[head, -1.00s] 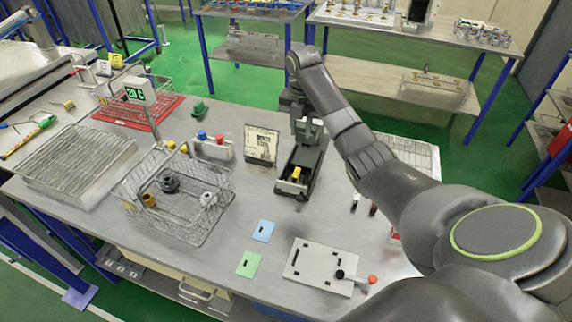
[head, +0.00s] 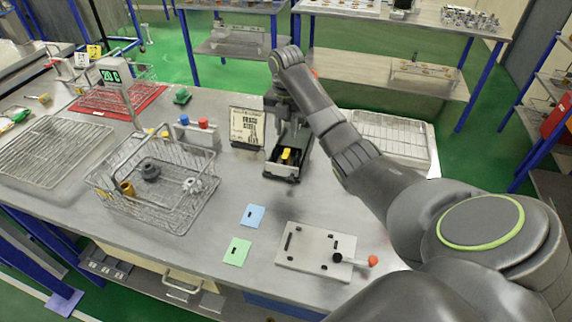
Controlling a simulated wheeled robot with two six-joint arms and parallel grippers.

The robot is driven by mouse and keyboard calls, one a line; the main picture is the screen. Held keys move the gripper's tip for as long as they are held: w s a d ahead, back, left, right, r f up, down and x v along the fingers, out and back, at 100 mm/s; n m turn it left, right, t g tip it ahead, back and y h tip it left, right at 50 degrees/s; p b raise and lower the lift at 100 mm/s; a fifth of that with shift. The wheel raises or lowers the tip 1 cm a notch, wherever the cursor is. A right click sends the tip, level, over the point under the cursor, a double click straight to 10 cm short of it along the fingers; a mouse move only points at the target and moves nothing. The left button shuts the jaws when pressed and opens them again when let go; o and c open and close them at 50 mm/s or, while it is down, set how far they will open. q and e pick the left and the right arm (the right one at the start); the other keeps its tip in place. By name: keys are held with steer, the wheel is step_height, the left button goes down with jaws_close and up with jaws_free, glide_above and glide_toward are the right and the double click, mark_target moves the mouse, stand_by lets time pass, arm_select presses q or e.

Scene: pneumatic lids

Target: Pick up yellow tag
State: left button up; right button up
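A small yellow piece (head: 286,154) sits in the front end of a long black tray (head: 281,176) on the steel table; I cannot tell whether it is the yellow tag. A flat blue tag (head: 253,216) and a flat green tag (head: 237,251), each with a dark slot, lie at the front of the table. My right gripper (head: 290,122) points down over the back of the black tray, behind the yellow piece. Its fingertips blend with the dark tray, so its opening and any contact are unclear. My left gripper is not in view.
A wire basket (head: 152,190) with fittings stands on the left. A labelled box (head: 247,127) is just left of the black tray. A grey slotted plate (head: 318,252) with a red-tipped lever lies at front right. A wire tray (head: 393,138) lies beyond my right arm.

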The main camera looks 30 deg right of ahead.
mark_target(286, 154)
steer(key=shift+f+b, duration=0.4)
steer(key=shift+f, duration=0.55)
steer(key=shift+f+p, duration=0.7)
steer(key=shift+f, duration=0.1)
step_height(286, 154, down, 5)
steer(key=shift+a+r+p, duration=0.1)
steer(key=shift+a+p, duration=0.05)
steer(key=shift+p, duration=0.9)
steer(key=shift+f, duration=0.35)
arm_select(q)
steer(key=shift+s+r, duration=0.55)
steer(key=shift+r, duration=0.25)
arm_select(e)
jaws_close()
